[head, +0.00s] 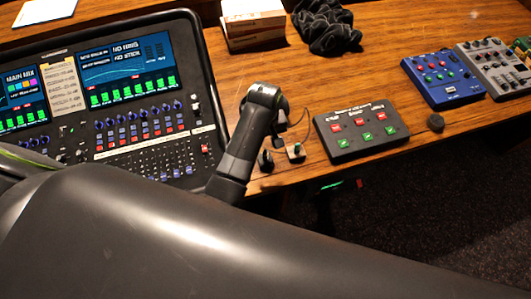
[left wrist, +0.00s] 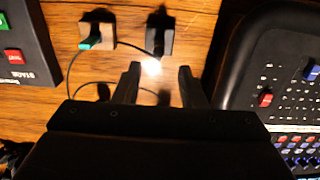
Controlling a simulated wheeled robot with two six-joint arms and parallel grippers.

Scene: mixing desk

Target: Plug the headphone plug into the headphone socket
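My left gripper (left wrist: 160,75) is open in the left wrist view, with bare wood and a bright spot between its fingertips. In the head view the left gripper (head: 279,118) is mostly hidden behind its own arm link. Just beyond the fingertips is a small black block (left wrist: 160,35), also in the head view (head: 265,161). Beside it is a brownish block (left wrist: 98,30) with a green-ended piece (left wrist: 90,43) on it; this block is also in the head view (head: 296,152). A thin black cable (left wrist: 125,48) runs near both. I cannot tell which is plug or socket.
The mixing console (head: 205,75) stands to the left of the gripper. A black button box (head: 361,132) lies to the right, with a blue unit (head: 443,78) and a grey unit (head: 494,66) beyond. A dark cloth (head: 326,25) and a box (head: 253,25) lie behind.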

